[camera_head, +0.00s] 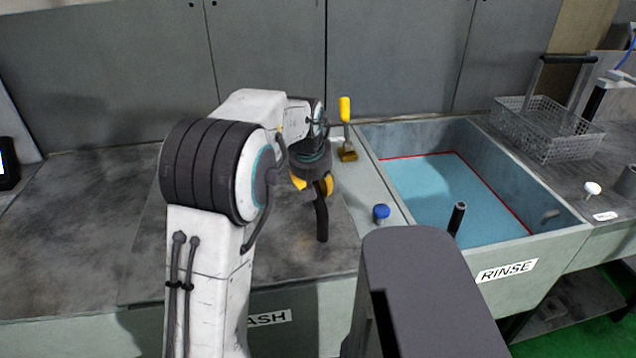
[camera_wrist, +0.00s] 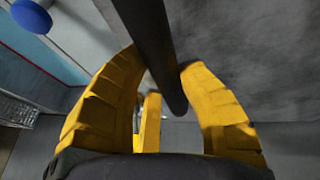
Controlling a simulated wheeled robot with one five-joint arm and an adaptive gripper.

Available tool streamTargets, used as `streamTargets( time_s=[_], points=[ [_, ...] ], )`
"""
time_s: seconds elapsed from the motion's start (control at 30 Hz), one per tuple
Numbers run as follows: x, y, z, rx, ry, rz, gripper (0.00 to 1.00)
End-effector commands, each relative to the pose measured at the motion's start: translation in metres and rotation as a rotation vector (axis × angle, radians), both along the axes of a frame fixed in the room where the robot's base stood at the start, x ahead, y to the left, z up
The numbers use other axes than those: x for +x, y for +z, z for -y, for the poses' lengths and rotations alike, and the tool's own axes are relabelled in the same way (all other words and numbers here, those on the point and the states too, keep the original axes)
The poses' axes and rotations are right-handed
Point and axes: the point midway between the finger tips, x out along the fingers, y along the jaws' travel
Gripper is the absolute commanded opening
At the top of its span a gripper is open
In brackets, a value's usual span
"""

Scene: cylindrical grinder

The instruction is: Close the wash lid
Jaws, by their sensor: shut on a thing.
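The wash lid (camera_head: 285,250) is a dark, stained metal plate that appears to lie flat over the wash side, behind the partly hidden WASH label (camera_head: 268,318). A black bar handle (camera_head: 322,220) stands at its right part. My gripper (camera_head: 313,184) has its yellow fingers around the handle's upper part. In the wrist view, the black handle (camera_wrist: 155,40) runs between the two yellow fingers of my gripper (camera_wrist: 163,68), close against the right one. My arm hides the lid's left middle, so I cannot tell whether its edges are fully seated.
The rinse tank (camera_head: 450,195) stands open at right with blue liquid. A yellow-handled lever (camera_head: 345,125) and a blue knob (camera_head: 381,212) stand on the strip between. A wire basket (camera_head: 548,128) is at the far right. Grey panels (camera_head: 270,50) close off the back.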

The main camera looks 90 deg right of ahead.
Motion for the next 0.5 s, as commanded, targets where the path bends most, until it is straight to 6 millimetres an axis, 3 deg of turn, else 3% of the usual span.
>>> streamTargets(
  time_s=[0.37, 0.4, 0.5],
  points=[
    [-0.0035, 0.0009, 0.0013, -0.008, -0.006, -0.003, 0.0],
    [-0.0036, 0.001, 0.0013, -0.009, -0.006, -0.002, 0.36],
    [-0.0035, 0.0008, 0.0011, -0.008, -0.006, -0.003, 0.45]
  ],
)
